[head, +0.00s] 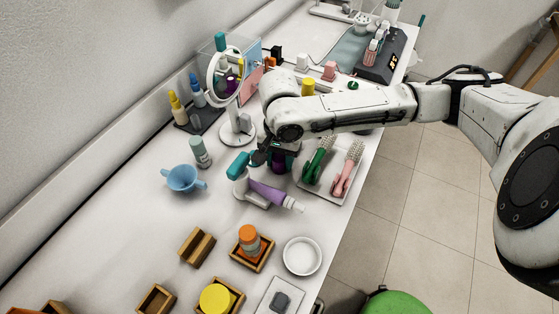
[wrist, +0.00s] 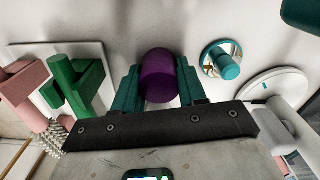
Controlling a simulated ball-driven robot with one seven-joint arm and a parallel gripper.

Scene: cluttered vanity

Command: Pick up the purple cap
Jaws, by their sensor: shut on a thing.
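The purple cap (wrist: 159,76) is a rounded dark purple piece, upright between the two teal fingers of my gripper (wrist: 158,88) in the wrist view. The fingers touch it on both sides and my gripper is shut on it. In the head view a small part of the purple cap (head: 279,167) shows below my gripper (head: 270,158), and the wrist hides the rest. The cap is at or just above the white counter; I cannot tell if it still touches it.
A white tray with a green brush (head: 318,160) and a pink brush (head: 346,167) lies close on the right. A blue cup (head: 183,179) sits left. Wooden holders (head: 197,247) fill the front.

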